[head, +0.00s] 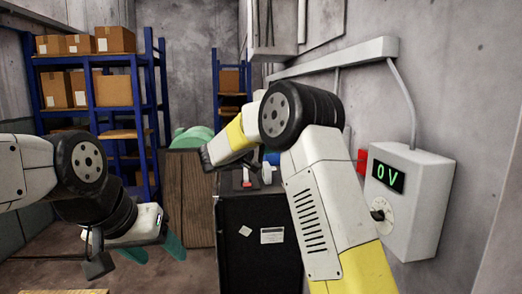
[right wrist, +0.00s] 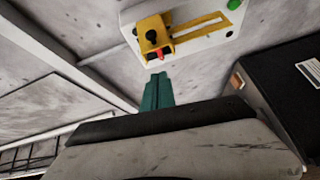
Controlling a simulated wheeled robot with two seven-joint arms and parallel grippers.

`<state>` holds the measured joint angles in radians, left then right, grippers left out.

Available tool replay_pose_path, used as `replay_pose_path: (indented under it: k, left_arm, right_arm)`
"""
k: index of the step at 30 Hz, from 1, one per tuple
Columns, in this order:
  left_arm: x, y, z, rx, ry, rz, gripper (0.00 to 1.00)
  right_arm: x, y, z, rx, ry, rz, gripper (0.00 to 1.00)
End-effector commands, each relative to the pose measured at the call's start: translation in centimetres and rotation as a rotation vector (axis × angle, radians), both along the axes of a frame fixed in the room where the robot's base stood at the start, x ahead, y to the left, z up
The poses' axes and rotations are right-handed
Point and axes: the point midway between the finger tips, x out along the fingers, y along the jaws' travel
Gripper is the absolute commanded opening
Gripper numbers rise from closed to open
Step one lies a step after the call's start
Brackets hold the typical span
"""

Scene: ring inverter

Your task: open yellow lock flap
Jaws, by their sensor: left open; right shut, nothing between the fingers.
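The yellow lock flap (right wrist: 153,34) shows in the right wrist view, at the top, on a pale panel (right wrist: 222,29). It has a black knob and a red tip at its lower side, and a slotted yellow bar (right wrist: 205,25) runs to its right. My right gripper (right wrist: 157,78) has its teal fingers shut and empty, pointing at the lock just below the red tip. A small gap seems to separate them. In the head view the lock is not seen and my right fingers cannot be made out. My left gripper (head: 155,250) is open and empty at the lower left.
A grey box reading 0 V (head: 408,198) with a dial is on the right wall. A black cabinet (head: 260,255) stands behind my right arm, beside a wooden crate (head: 190,205). Blue shelves (head: 155,110) with cardboard boxes stand at the back left.

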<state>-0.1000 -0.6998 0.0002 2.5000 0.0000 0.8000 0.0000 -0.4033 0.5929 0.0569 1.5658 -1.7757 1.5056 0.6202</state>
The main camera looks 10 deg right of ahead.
Motion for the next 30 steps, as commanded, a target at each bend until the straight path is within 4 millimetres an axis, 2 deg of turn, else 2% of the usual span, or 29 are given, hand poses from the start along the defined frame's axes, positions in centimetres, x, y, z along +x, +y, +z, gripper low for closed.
replay_pose_path:
  k: [1, 4, 6, 10, 25, 30]
  left_arm:
    - [0.0, 0.0, 0.0, 0.000, 0.000, 0.000, 0.59]
    - [0.0, 0.0, 0.0, 0.000, 0.000, 0.000, 0.59]
    - [0.0, 0.0, 0.0, 0.000, 0.000, 0.000, 0.59]
    - [0.0, 0.0, 0.0, 0.000, 0.000, 0.000, 0.59]
    - [0.0, 0.0, 0.0, 0.000, 0.000, 0.000, 0.59]
    - [0.0, 0.0, 0.0, 0.000, 0.000, 0.000, 0.59]
  right_arm:
    - [0.7, -1.1, -0.1, 0.000, 0.001, -0.003, 0.00]
    - [1.8, -2.7, -0.1, 0.000, 0.000, -0.002, 0.00]
    - [0.7, -3.5, -0.1, -0.001, 0.001, -0.001, 0.00]
    - [-0.4, -4.6, -0.3, -0.001, 0.000, 0.001, 0.00]
    - [-1.0, -5.2, -0.5, -0.001, 0.001, 0.003, 0.00]
    - [-1.8, -5.8, -0.3, -0.004, -0.002, 0.058, 0.00]
